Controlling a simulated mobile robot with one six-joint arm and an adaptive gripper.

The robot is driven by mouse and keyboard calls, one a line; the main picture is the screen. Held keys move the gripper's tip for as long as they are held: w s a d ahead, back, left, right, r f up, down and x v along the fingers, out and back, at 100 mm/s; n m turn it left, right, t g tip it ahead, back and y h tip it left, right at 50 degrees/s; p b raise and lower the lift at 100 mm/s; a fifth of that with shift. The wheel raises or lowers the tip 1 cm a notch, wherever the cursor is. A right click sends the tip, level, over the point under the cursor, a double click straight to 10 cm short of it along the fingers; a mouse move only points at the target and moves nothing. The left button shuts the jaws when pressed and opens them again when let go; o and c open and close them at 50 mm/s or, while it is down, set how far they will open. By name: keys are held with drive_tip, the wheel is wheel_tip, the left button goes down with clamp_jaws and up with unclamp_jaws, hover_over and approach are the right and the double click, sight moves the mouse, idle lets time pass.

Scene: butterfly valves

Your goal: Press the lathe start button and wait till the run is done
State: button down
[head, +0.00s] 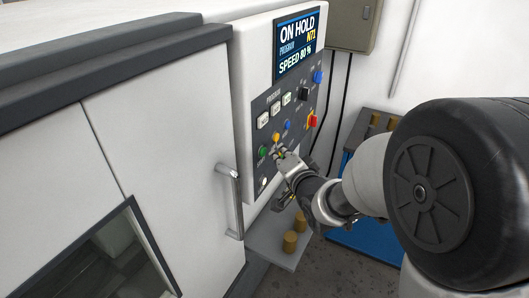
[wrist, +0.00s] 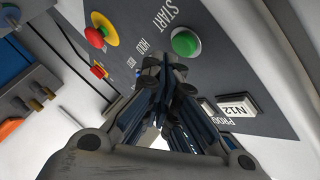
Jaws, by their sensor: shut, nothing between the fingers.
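The lathe's control panel (head: 290,115) faces right, under a lit screen (head: 297,45) reading ON HOLD, PROGRAM N71, SPEED 80 %. The green start button (head: 262,151) is at the panel's lower left. In the wrist view the green button (wrist: 185,42) stands beside the printed word START, just beyond my fingertips and a little to their right. My gripper (head: 281,154) is shut and empty, in front of the panel, right of the green button in the head view. Its fingertips (wrist: 163,65) show together in the wrist view. I cannot tell whether they touch the panel.
A yellow button (head: 276,137), a blue button (head: 287,125) and a red knob (head: 312,120) are close by. White program keys (head: 275,109) sit above. The door handle (head: 231,200) projects at left. Brass-coloured cylinders (head: 290,241) stand on a ledge below.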

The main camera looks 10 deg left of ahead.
drive_tip(key=shift+a, duration=0.15)
drive_tip(key=shift+w+a, duration=0.15)
drive_tip(key=shift+a, duration=0.15)
drive_tip(key=shift+w+a+b, duration=0.1)
drive_tip(key=shift+a+b, duration=0.3)
drive_tip(key=shift+b, duration=0.1)
idle(0.7)
idle(0.4)
drive_tip(key=shift+s+d, duration=0.3)
drive_tip(key=shift+d, duration=0.5)
drive_tip(key=d, duration=0.1)
drive_tip(key=s+d, duration=0.1)
drive_tip(key=d, duration=0.2)
drive_tip(key=shift+s+d, duration=0.35)
drive_tip(key=shift+d, duration=0.05)
